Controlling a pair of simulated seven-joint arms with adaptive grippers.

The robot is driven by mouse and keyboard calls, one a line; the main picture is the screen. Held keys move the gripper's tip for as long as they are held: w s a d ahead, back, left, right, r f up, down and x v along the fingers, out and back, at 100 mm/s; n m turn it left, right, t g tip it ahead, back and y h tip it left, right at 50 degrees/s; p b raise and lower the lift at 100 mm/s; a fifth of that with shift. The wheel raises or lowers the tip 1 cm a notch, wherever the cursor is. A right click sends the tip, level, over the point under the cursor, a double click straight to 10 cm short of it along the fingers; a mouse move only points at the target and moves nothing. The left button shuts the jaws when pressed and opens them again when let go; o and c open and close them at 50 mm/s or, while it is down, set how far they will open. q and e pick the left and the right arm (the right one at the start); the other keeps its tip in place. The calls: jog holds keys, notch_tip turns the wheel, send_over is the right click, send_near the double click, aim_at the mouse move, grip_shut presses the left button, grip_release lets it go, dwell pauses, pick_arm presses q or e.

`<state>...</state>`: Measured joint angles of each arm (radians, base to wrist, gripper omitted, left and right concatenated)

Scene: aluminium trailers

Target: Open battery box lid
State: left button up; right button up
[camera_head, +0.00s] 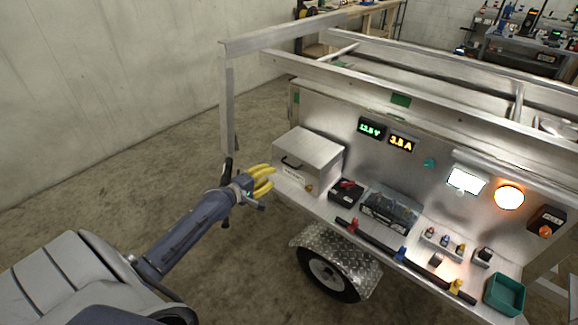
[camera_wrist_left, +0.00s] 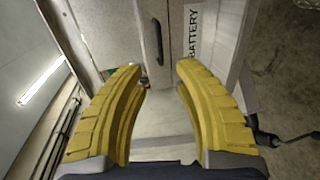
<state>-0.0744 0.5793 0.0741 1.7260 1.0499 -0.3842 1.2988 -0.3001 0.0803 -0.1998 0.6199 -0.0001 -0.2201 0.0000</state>
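The battery box (camera_head: 325,168) is a silver metal box at the left end of the trailer's side shelf. Its lid (camera_head: 310,146) is down. A black handle (camera_head: 291,162) is on its front, and a small brass-coloured part sits low near the front corner. In the left wrist view the handle (camera_wrist_left: 158,40) and a "BATTERY" label (camera_wrist_left: 194,30) show beyond the fingertips. My left gripper (camera_head: 272,176) has yellow fingers. It is in front of the box, apart from the handle; in the wrist view its fingers (camera_wrist_left: 161,72) are spread and empty. My right gripper is not in view.
Right of the box, the shelf holds a black-and-red device (camera_head: 346,191), a clear-lidded case (camera_head: 390,209) and a green tray (camera_head: 505,294). A dark bar (camera_head: 378,250) runs along the shelf edge. A wheel (camera_head: 328,275) is below. The floor left of the trailer is clear.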

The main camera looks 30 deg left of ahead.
aim_at(289, 165)
pick_arm(q)
jog(key=x, duration=1.2)
jog(key=shift+c, duration=0.3)
grip_shut()
